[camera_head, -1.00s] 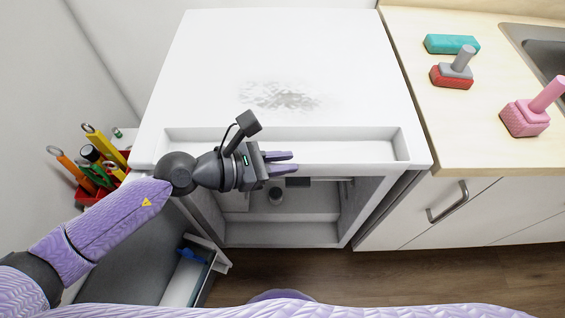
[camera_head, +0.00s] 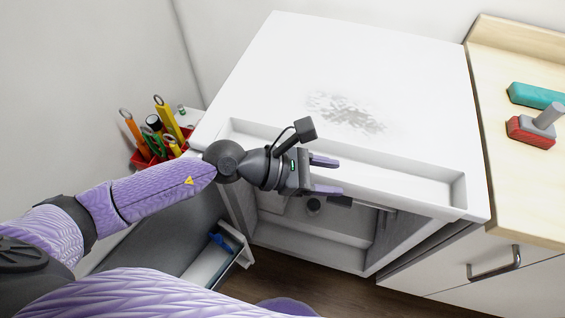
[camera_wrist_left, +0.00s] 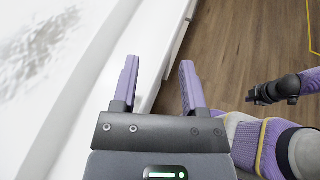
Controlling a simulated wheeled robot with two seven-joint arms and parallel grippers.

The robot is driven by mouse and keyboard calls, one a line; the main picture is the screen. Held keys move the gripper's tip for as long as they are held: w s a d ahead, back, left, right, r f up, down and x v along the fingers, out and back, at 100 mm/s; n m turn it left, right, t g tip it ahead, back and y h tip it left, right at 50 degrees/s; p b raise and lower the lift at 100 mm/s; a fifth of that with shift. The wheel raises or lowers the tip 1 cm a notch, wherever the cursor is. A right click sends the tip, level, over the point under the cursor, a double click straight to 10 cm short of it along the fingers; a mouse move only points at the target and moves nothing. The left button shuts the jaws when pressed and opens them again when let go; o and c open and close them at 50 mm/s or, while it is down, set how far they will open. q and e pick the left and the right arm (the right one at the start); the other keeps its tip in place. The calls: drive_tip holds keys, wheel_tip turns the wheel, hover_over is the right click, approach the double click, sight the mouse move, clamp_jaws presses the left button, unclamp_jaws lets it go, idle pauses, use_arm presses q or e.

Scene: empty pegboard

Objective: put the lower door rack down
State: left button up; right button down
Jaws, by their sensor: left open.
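A white fridge (camera_head: 250,85) stands open, its grey inside (camera_head: 318,238) showing below the top ledge. The open door (camera_head: 165,235) is at lower left in the head view. A pale rack (camera_head: 212,272) shows low on the door's inner side, with a blue item (camera_head: 222,242) in it. My left gripper (camera_head: 336,176) is open and empty in front of the fridge's top front edge, well above and right of that rack. Its fingers (camera_wrist_left: 158,88) also show apart in the left wrist view. My right gripper (camera_wrist_left: 262,96) appears small at the right there; its jaws are unclear.
A red holder (camera_head: 170,156) with several tools stands left of the fridge. A wooden counter (camera_head: 490,170) at right holds a teal block (camera_head: 538,95) and a red-and-grey stamp-like tool (camera_head: 532,131). Wooden floor (camera_wrist_left: 240,45) lies clear beside the fridge.

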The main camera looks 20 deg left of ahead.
use_arm(q)
drive_tip(key=b+v, duration=0.2)
drive_tip(key=v, duration=0.8)
drive_tip(key=shift+a, duration=0.25)
drive_tip(key=shift+s+r, duration=0.1)
drive_tip(key=shift+s, duration=0.05)
